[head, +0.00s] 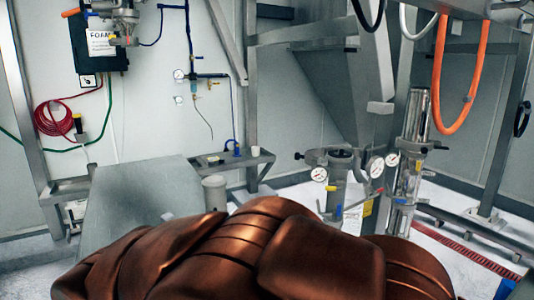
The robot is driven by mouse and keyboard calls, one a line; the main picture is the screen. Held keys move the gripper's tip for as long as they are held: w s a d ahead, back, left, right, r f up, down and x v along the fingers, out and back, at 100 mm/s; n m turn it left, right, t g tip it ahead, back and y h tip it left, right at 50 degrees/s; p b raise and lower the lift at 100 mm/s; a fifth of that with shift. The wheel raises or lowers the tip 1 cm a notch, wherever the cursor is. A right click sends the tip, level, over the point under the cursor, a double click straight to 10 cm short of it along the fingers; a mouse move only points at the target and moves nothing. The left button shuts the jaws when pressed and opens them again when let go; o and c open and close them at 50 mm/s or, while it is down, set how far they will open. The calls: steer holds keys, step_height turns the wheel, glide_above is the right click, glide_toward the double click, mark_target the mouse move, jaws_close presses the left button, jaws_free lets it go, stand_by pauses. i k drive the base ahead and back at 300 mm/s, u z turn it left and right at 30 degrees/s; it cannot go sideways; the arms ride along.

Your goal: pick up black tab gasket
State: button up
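A small black loop (522,119) hangs against the grey post at the right edge of the head view. It is too small to tell whether it is the black tab gasket. I make out no other thing that is clearly the gasket. My gripper is not in view, so its state and its place relative to the loop do not show. The lower middle of the view is blocked by a large copper-brown form close to the camera, which hides the floor and whatever lies behind it.
A grey hopper (345,70) stands at the centre, with gauges and metal cylinders (407,165) below right. A low grey shelf (240,160) runs along the back wall. An orange hose (440,75) hangs at right.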

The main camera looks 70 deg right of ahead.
mark_target(348, 155)
steer(key=z, duration=2.75)
steer(key=k, duration=1.25)
steer(key=u, duration=0.95)
steer(key=i, duration=1.7)
steer(key=z, duration=0.9)
steer(key=i, duration=0.3)
steer(key=u, duration=0.1)
